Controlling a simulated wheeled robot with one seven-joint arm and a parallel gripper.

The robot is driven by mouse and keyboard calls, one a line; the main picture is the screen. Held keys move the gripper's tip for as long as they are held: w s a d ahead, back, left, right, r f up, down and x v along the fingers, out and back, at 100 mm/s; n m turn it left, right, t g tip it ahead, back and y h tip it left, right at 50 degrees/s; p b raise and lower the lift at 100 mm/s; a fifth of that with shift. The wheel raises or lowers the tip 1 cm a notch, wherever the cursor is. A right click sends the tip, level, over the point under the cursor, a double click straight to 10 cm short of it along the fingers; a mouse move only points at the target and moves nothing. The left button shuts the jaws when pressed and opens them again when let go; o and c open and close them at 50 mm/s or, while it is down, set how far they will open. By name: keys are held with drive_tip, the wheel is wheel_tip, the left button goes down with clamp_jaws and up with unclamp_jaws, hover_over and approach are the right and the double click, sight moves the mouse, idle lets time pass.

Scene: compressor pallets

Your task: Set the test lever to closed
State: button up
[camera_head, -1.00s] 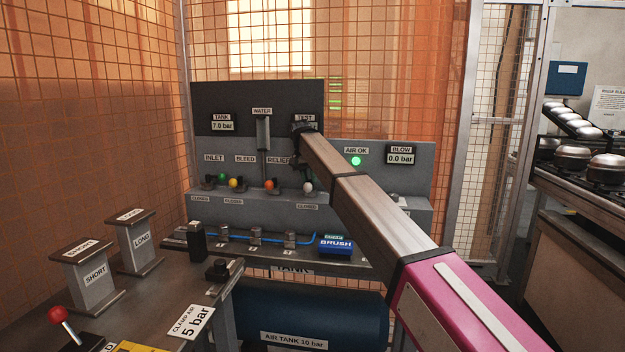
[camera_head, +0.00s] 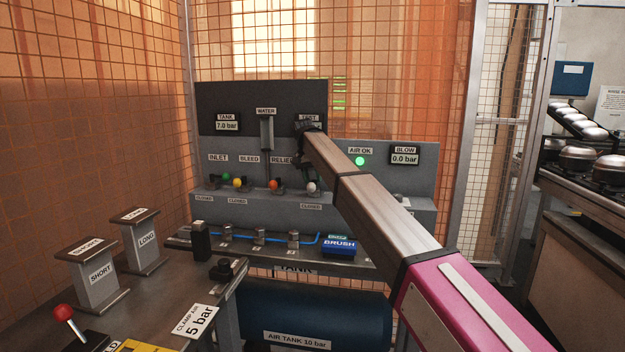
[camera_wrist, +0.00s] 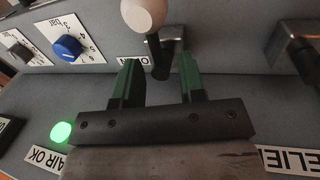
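The lever with a cream ball knob (camera_wrist: 143,14) is at the top of the wrist view. Its dark stem (camera_wrist: 159,62) runs down between my fingers. My gripper (camera_wrist: 158,62) is open, one green finger on each side of the stem, with gaps visible; I cannot tell the depth between them. A partly hidden label (camera_wrist: 131,62) beside the stem seems to read OPEN. In the head view the pale knob (camera_head: 312,187) sits below my arm, above a CLOSED label (camera_head: 311,207). The TEST sign (camera_head: 309,118) is partly covered by my arm's end, and my fingers are hidden there.
A blue dial (camera_wrist: 67,47) and a lit green AIR OK lamp (camera_head: 360,161) are close by. A blue brush block (camera_head: 338,247) lies on the ledge below.

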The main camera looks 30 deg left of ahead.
wheel_tip(320, 180, up, 10)
drive_tip(key=a, duration=0.2)
drive_tip(key=shift+s, duration=0.4)
drive_tip(key=shift+r, duration=0.1)
